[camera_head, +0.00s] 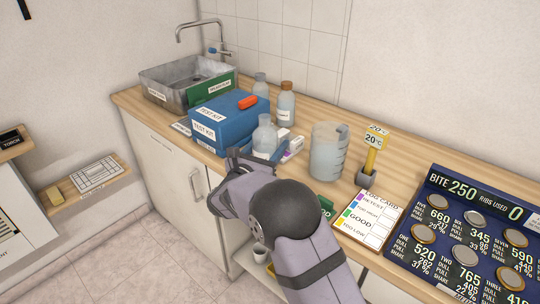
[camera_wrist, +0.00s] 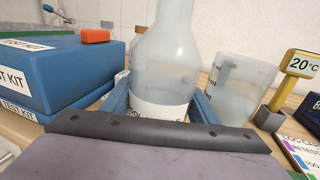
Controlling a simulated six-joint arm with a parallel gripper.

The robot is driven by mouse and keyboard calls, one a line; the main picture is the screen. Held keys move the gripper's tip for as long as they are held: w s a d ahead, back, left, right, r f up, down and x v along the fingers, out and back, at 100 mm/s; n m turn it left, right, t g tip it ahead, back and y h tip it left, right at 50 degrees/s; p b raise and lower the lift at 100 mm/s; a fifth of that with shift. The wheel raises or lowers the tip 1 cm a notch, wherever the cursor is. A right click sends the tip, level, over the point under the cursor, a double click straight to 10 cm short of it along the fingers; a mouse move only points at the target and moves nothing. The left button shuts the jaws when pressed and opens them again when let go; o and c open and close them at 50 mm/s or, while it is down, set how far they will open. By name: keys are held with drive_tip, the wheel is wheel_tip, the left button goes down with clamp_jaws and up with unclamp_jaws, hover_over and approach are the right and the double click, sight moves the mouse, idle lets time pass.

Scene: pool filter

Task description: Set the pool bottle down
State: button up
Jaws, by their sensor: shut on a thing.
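The pool bottle (camera_wrist: 165,60) is a clear, translucent bottle with a white label, upright in the middle of the wrist view. My gripper (camera_wrist: 163,108) is shut on it, with a blue finger on each side of its lower part. In the head view the bottle (camera_head: 265,136) stands in front of the blue test kit's right end, above my gripper (camera_head: 252,158). The bottle's base is hidden behind my gripper, so I cannot tell whether it touches the counter (camera_head: 336,196).
A blue test kit box (camera_head: 222,124) with an orange item on top is left of the bottle. A measuring jug (camera_head: 327,152) and a yellow 20°C thermometer (camera_head: 371,155) stand right. Two more bottles (camera_head: 286,106) are behind. A sink (camera_head: 180,82) is at the far left.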

sight(270, 154)
drive_tip(key=shift+f, duration=1.85)
drive_tip(key=shift+f, duration=0.2)
drive_tip(key=o, duration=1.3)
drive_tip(key=shift+r, duration=0.1)
drive_tip(key=shift+r, duration=0.15)
drive_tip(key=b+v, duration=0.1)
drive_tip(key=v, duration=1.1)
drive_tip(key=shift+b, duration=0.4)
